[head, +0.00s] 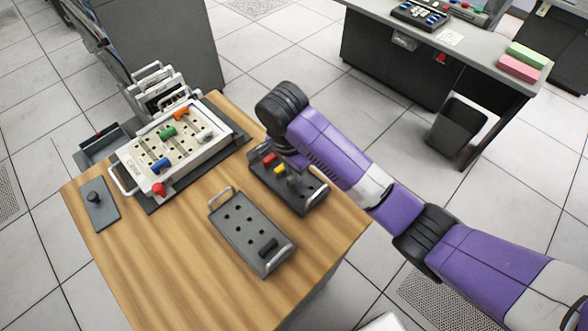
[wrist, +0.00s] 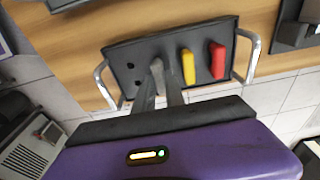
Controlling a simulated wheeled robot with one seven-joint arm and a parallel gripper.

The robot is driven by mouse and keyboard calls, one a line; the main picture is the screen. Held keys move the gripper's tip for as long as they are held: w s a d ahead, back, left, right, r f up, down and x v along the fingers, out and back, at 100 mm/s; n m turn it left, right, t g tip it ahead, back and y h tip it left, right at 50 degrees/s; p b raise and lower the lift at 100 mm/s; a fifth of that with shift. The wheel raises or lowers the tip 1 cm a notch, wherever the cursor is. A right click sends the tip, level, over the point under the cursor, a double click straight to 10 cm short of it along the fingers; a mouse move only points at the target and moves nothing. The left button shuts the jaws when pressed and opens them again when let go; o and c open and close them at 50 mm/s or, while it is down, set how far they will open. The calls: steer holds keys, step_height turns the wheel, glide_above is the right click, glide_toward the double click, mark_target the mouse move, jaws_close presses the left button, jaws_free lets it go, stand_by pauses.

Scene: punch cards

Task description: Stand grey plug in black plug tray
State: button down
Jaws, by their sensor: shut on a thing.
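My gripper (wrist: 162,85) is shut on the grey plug (wrist: 157,67), in line with the yellow plug (wrist: 188,67) and red plug (wrist: 217,61) on a dark tray (wrist: 128,53). The fingers cover much of the grey plug, so I cannot tell whether its foot is in a hole. In the head view this tray (head: 312,200) lies under my wrist, and the grey plug (head: 292,179) is partly hidden. A second dark tray (head: 226,232), with empty holes and one black plug (head: 268,247), lies nearer the table's front.
A white plug board (head: 138,164) with several coloured plugs stands at the table's back left. A dark plate with a black knob (head: 95,197) lies at the left edge. The wooden table (head: 185,270) is clear at front left. A desk (head: 480,55) stands apart behind.

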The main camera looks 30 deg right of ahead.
mark_target(291, 176)
steer(key=shift+f, duration=0.8)
stand_by(0.6)
steer(key=c, duration=1.3)
jaws_free()
steer(key=shift+r, duration=0.1)
steer(key=shift+r, duration=0.5)
steer(key=r+p, duration=0.1)
steer(key=r, duration=0.1)
steer(key=r+p, duration=0.1)
steer(key=r, duration=0.1)
steer(key=a+r+p, duration=0.1)
steer(key=r+p, duration=0.1)
steer(key=shift+s+r, duration=0.15)
steer(key=shift+r, duration=0.15)
